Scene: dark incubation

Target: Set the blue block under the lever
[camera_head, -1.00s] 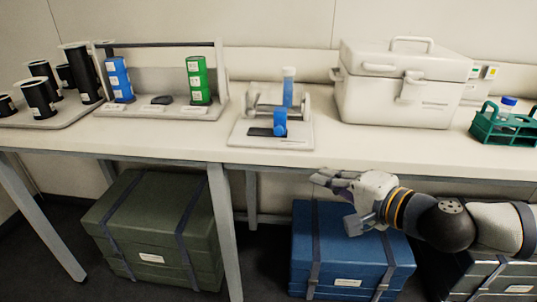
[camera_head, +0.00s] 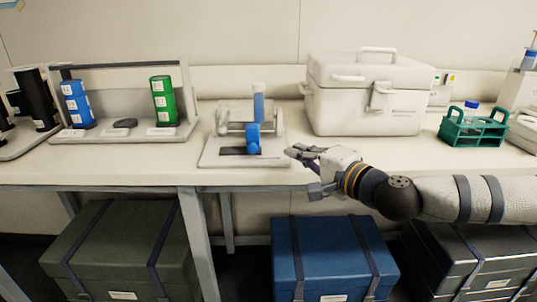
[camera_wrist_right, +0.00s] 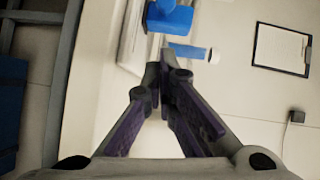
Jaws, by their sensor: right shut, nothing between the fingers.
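The blue block (camera_head: 77,104), with white labels, stands upright at the left end of a light rack on the bench. The lever device (camera_head: 245,160) stands near the bench's front edge, with a blue upright lever (camera_head: 259,105) with a pale tip and a blue part (camera_head: 253,138) at its front. My right gripper (camera_head: 298,154) is shut and empty, just right of the device and apart from it. The right wrist view shows its closed fingers (camera_wrist_right: 160,85) below the device's blue part (camera_wrist_right: 170,16) and the pale-tipped lever (camera_wrist_right: 187,52). My left gripper is out of view.
A green block (camera_head: 163,100) and a small dark piece (camera_head: 124,123) share the rack (camera_head: 185,130). Black cylinders stand far left. A white cooler box (camera_head: 345,110) is behind my right gripper, and a green tube rack (camera_head: 475,128) is farther right. Strapped cases sit below the bench.

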